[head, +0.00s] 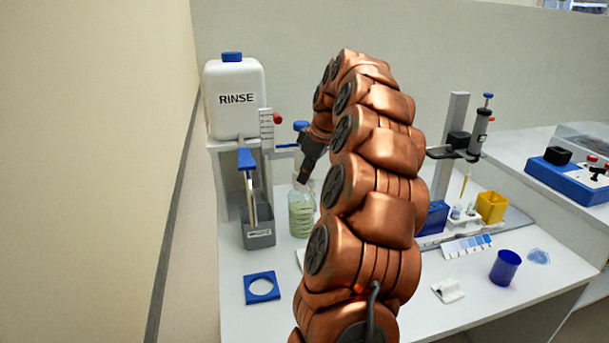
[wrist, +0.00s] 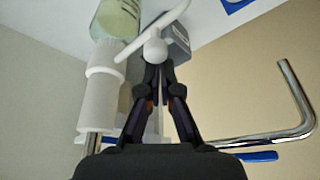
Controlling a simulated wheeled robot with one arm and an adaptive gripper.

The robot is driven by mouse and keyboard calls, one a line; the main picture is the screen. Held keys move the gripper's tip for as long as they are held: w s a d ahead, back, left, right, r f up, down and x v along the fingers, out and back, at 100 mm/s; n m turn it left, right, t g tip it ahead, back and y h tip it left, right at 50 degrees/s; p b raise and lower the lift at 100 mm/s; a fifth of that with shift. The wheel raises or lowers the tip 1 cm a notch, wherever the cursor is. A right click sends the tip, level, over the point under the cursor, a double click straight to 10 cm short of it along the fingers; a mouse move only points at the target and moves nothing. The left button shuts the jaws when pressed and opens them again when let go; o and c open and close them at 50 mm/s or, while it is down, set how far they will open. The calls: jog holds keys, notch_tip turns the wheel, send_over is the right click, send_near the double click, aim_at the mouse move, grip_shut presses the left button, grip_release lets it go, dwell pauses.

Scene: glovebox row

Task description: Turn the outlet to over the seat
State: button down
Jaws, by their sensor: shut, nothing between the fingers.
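The outlet looks like a bent metal tube (wrist: 300,105) at the right of the wrist view, running sideways from behind my gripper and then bending. The seat appears to be the blue square with a round hole (head: 262,288), lying empty on the table in front of the bin. My gripper (wrist: 157,68) is shut and empty. Its tips are close to a white ball (wrist: 155,50); contact is unclear. My arm hides part of the dispenser.
A bottle of pale green liquid (head: 301,214) stands right of the bin. A white RINSE tank (head: 235,98) sits on a stand behind. A beige wall (head: 95,170) closes the left. A blue cup (head: 505,267) and a yellow box (head: 491,207) stand at the right.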

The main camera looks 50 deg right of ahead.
jog(key=shift+s+d+f, duration=0.1)
jog(key=shift+s, duration=0.15)
jog(key=shift+s+d, duration=0.15)
jog(key=shift+s, duration=0.3)
jog(key=shift+w+d+r, duration=0.1)
jog(key=shift+r, duration=0.5)
jog(key=a+p+v, duration=0.1)
jog(key=p+v, duration=0.3)
jog(key=v, duration=0.4)
jog(key=shift+w+d+r, duration=0.3)
jog(key=shift+d+r, duration=0.15)
jog(key=shift+d, duration=0.05)
